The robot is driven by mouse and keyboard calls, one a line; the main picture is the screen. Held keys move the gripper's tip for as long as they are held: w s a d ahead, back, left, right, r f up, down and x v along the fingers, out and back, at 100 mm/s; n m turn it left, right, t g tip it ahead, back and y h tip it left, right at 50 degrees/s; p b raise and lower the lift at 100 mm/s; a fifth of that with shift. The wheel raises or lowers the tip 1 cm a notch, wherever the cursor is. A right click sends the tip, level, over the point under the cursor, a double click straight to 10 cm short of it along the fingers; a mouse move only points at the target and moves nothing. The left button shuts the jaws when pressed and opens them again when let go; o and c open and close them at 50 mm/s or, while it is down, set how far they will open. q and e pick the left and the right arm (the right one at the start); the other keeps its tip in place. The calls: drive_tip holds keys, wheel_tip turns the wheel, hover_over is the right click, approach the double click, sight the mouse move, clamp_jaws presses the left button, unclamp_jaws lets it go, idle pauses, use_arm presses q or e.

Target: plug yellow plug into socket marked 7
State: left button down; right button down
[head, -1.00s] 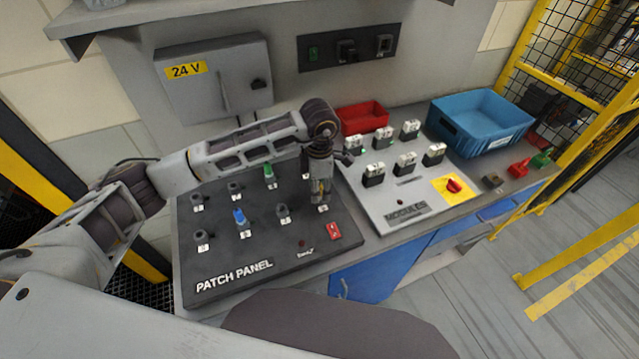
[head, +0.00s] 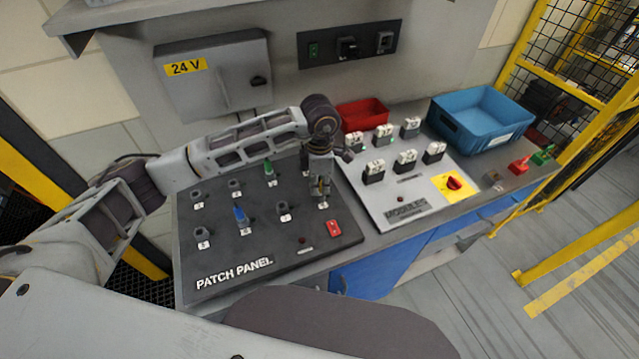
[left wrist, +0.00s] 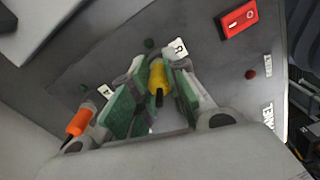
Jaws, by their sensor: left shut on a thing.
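My left gripper (head: 321,192) is over the right side of the black patch panel (head: 235,268), low above a labelled position. In the left wrist view its green-padded fingers (left wrist: 152,92) are shut on the yellow plug (left wrist: 159,80). A white label (left wrist: 178,49) lies just beyond the fingertips; its mark is not clearly readable. The fingers hide the plug's tip, so I cannot tell whether it is in a socket. The plug is mostly hidden in the head view. My right gripper is not in view.
A blue plug (head: 240,216) and a green plug (head: 269,172) stand on the panel among several dark sockets. An orange plug (left wrist: 79,120) shows in the left wrist view. A red switch (head: 334,228) is close right. The modules board (head: 405,207) and a blue bin (head: 482,120) stand further right.

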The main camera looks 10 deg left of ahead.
use_arm(q)
drive_tip(key=shift+r+p, duration=0.35)
drive_tip(key=shift+r, duration=1.3)
idle(0.4)
drive_tip(key=shift+r+p, duration=0.55)
drive_tip(key=shift+r, duration=1.3)
drive_tip(key=shift+f, duration=0.1)
